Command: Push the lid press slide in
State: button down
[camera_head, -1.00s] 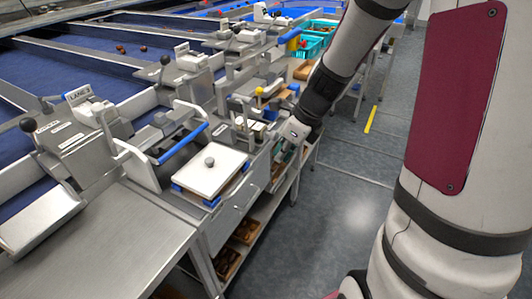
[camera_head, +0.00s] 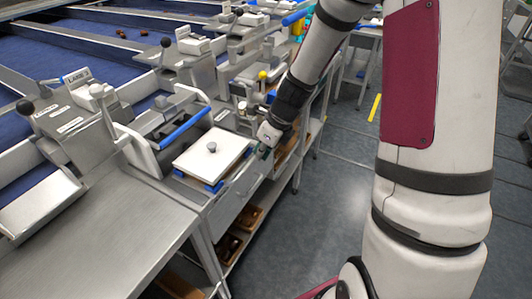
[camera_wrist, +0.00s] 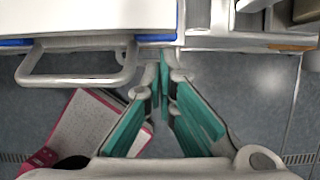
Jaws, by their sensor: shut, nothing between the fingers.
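The lid press slide (camera_head: 238,186) appears to be the grey front with a bar handle, under a white lid board (camera_head: 205,163) with a round grey knob and blue corner pieces. In the wrist view the bar handle (camera_wrist: 75,80) sticks out below the white board (camera_wrist: 95,17). My gripper (camera_head: 263,153) is beside the right front of this station. In the wrist view its teal fingers (camera_wrist: 165,66) are closed together and empty, right of the handle, with their tips at the station's front edge. I cannot tell whether they touch it.
A blue bar handle (camera_head: 185,128) stands behind the board. A lever with a yellow knob (camera_head: 262,75) is behind my gripper. Trays of brown items (camera_head: 247,217) sit on the shelf below.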

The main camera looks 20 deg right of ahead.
aim_at(215, 130)
jog(key=shift+w+a, duration=0.1)
jog(key=w+a, duration=0.3)
jog(key=w, duration=0.1)
jog(key=w+a+p, duration=0.1)
jog(key=w+a, duration=0.2)
jog(key=w, duration=0.1)
jog(key=w+a, duration=0.3)
jog(key=w, duration=0.2)
jog(key=shift+a, duration=0.2)
jog(key=shift+r, duration=0.1)
